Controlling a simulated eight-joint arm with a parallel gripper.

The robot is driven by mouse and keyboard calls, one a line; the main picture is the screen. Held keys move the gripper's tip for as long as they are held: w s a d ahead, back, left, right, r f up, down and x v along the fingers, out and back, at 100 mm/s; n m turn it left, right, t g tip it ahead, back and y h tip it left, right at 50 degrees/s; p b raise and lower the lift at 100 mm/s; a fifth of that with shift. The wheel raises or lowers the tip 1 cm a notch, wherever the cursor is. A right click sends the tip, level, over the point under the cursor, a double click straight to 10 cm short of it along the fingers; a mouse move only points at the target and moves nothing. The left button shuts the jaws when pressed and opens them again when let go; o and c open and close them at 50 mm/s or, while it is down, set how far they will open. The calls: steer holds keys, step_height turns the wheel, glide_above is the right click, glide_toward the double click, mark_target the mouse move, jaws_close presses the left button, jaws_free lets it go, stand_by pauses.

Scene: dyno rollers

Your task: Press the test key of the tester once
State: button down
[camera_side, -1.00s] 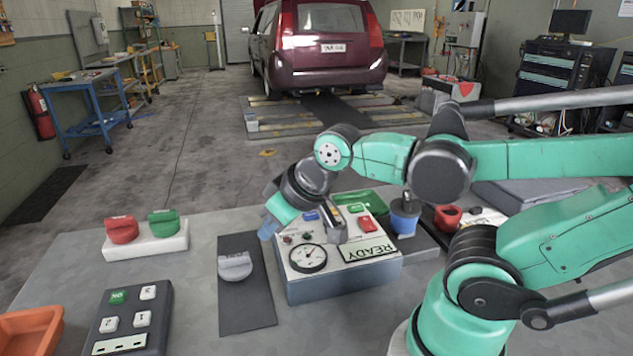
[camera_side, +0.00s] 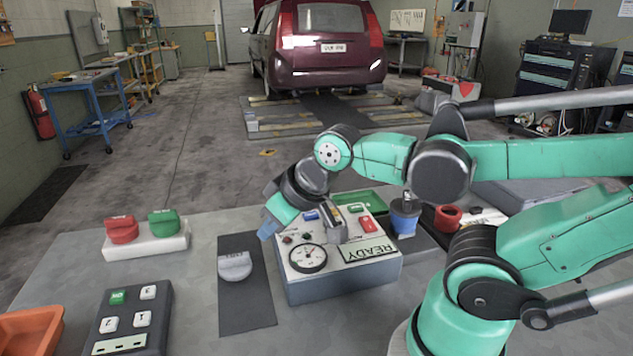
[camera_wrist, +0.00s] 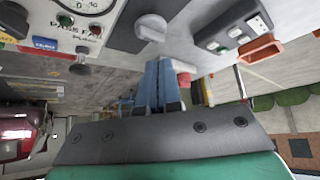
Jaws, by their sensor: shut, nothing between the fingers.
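The tester (camera_side: 340,292) is a grey box with a light top, standing on the bench. Its top has a round gauge (camera_side: 308,258), a display reading READY (camera_side: 369,253), a blue key (camera_side: 311,216), a green key (camera_side: 355,208) and a red key (camera_side: 368,224). I cannot read which is the test key. My gripper (camera_side: 267,229) is shut and empty, fingers pointing down at the tester's left edge. My wrist hides part of the tester's top.
A grey knob (camera_side: 235,266) sits on a dark mat (camera_side: 248,310) left of the tester. A white block (camera_side: 148,243) carries a red and a green knob. A dark key box (camera_side: 160,338) and an orange bin (camera_side: 30,325) are at front left. A blue cup (camera_side: 404,220) stands right.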

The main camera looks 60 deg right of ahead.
steer(key=shift+d, duration=0.1)
step_height(320, 180, up, 3)
steer(key=m+h, duration=0.6)
steer(key=m, duration=1.1)
glide_above(357, 209)
steer(key=shift+r, duration=0.15)
steer(key=shift+f, duration=4.4)
steer(key=shift+f, duration=0.4)
